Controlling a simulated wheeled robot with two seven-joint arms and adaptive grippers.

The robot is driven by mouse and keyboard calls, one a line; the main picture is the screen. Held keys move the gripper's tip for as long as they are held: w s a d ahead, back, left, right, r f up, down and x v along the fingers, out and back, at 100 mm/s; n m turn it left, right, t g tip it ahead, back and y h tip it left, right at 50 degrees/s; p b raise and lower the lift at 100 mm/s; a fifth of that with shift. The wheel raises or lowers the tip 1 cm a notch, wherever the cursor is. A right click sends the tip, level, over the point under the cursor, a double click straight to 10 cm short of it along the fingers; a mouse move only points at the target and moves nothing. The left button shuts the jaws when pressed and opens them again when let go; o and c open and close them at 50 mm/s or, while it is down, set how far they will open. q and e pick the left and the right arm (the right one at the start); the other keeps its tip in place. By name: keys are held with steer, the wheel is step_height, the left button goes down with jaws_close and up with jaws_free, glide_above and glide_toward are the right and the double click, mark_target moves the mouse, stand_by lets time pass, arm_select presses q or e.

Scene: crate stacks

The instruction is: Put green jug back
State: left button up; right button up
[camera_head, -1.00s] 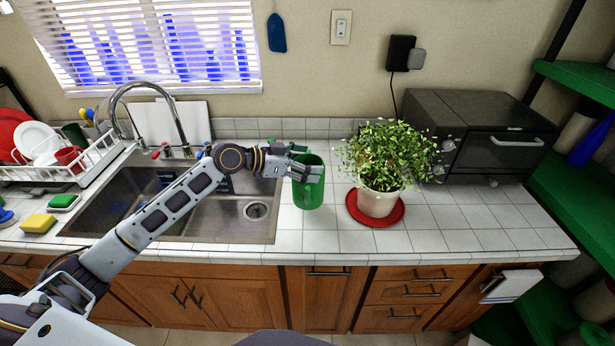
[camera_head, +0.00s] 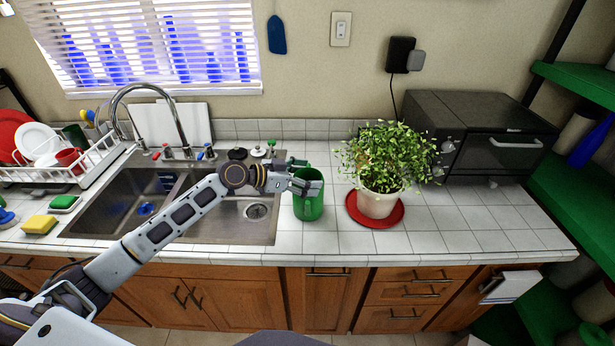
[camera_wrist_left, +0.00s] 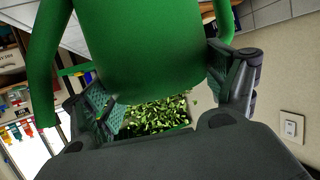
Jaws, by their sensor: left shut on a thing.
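The green jug (camera_head: 309,208) is upright at the counter strip between the sink and the potted plant. My left gripper (camera_head: 304,182) reaches in from the left and is shut on the jug near its upper part. I cannot tell whether the jug's base touches the tiles. In the left wrist view the jug (camera_wrist_left: 150,50) fills the upper middle, between the two fingers of my left gripper (camera_wrist_left: 165,92). My right gripper is not in view.
A leafy plant in a white pot (camera_head: 376,203) stands on a red saucer (camera_head: 356,212) just right of the jug. The sink (camera_head: 232,222) lies to the left, with a dish rack (camera_head: 98,160) beyond. A toaster oven (camera_head: 500,150) is at the back right. Front-right tiles are clear.

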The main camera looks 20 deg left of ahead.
arm_select(q)
steer(key=shift+f, duration=0.1)
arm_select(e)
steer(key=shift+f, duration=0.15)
arm_select(q)
steer(key=o, duration=1.1)
steer(key=shift+f, duration=0.1)
steer(key=shift+c, duration=0.2)
steer(key=shift+o, duration=1.4)
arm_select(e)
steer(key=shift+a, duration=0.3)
arm_select(q)
steer(key=shift+r, duration=0.2)
steer(key=shift+s+a, duration=0.1)
steer(key=shift+b+v, duration=1.35)
steer(key=shift+v, duration=4.55)
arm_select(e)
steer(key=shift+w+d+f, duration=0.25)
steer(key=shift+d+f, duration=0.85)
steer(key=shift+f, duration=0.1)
